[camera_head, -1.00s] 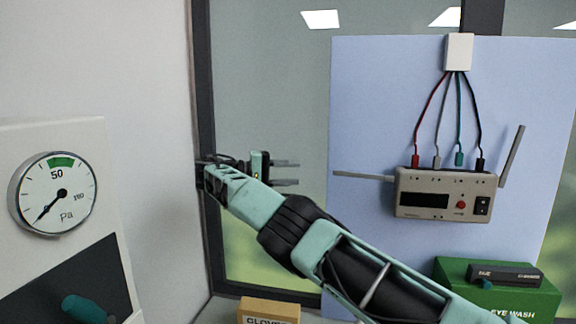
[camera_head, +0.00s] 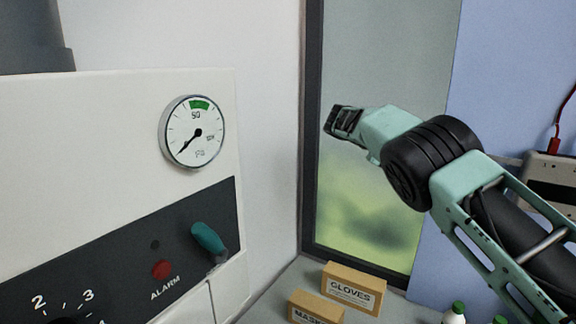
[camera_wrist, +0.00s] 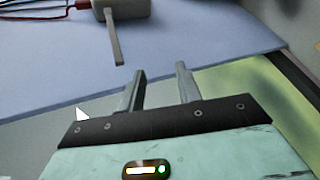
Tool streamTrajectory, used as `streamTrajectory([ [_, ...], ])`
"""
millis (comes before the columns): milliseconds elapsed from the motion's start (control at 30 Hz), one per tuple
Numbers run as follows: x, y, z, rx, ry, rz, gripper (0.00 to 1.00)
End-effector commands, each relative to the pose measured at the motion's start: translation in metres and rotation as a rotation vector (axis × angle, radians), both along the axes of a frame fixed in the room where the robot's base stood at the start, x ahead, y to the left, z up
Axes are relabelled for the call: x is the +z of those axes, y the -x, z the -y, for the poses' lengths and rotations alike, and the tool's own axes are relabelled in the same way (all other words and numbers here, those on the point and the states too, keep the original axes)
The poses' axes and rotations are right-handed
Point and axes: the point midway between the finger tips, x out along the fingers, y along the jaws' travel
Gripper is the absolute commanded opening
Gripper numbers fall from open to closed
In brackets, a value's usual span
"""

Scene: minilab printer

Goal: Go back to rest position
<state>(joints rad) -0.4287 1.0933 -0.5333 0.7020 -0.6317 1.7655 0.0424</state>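My gripper (camera_wrist: 160,70) shows in the wrist view with its two grey fingers apart and nothing between them. In the head view my arm reaches in from the right, with the gripper end in front of the window (camera_head: 365,215). The fingers cannot be made out there. The gripper is in the air and touches nothing that I can see.
At left stands a white panel (camera_head: 90,125) with a pressure gauge (camera_head: 192,132), a teal-handled lever (camera_head: 208,240) and a red alarm button (camera_head: 161,270). Gloves (camera_head: 353,288) and masks (camera_head: 316,308) boxes sit below. A beige device (camera_head: 552,170) is at the right edge.

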Motion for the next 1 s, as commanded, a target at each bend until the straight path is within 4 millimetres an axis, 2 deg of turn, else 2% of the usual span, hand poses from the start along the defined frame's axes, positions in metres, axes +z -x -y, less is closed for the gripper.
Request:
streamTrajectory([
  [67,-0.021,0.014,-0.001,0.037,-0.157,-0.035,0.34],
  [167,-0.047,0.035,-0.017,0.096,-0.344,-0.071,0.34],
  [267,-0.071,0.064,-0.044,0.163,-0.521,-0.098,0.34],
  [367,-0.089,0.102,-0.079,0.230,-0.685,-0.119,0.34],
  [467,-0.103,0.148,-0.116,0.300,-0.831,-0.135,0.34],
  [567,-0.115,0.202,-0.151,0.366,-0.958,-0.148,0.34],
  [700,-0.130,0.287,-0.188,0.452,-1.093,-0.162,0.34],
  [800,-0.143,0.348,-0.200,0.506,-1.157,-0.165,0.34],
  [900,-0.158,0.399,-0.202,0.545,-1.192,-0.163,0.34],
  [1000,-0.171,0.434,-0.197,0.572,-1.206,-0.154,0.34],
])
